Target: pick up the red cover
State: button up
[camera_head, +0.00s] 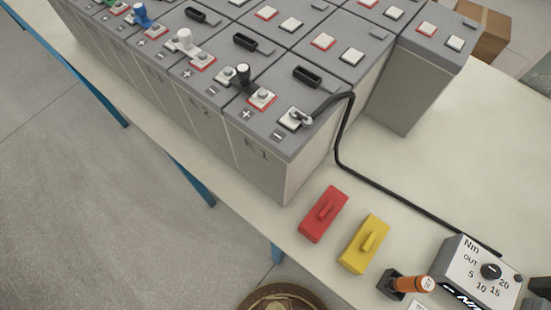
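The red cover (323,213) is a small block with a raised grip bar on top. It lies on the cream table (440,130) near its front edge, just right of the nearest battery (285,140). Nothing covers it. A yellow cover (363,244) of the same shape lies beside it to the right, with a narrow gap between them. My gripper is not in this view.
Several grey batteries stand in rows at the left and back. A black cable (390,189) runs from a battery terminal to a meter box (485,270) at lower right. An orange-handled tool (411,284) lies near it. The table behind the cable is clear.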

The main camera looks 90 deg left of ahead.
aim_at(317, 222)
jog(key=u, duration=2.55)
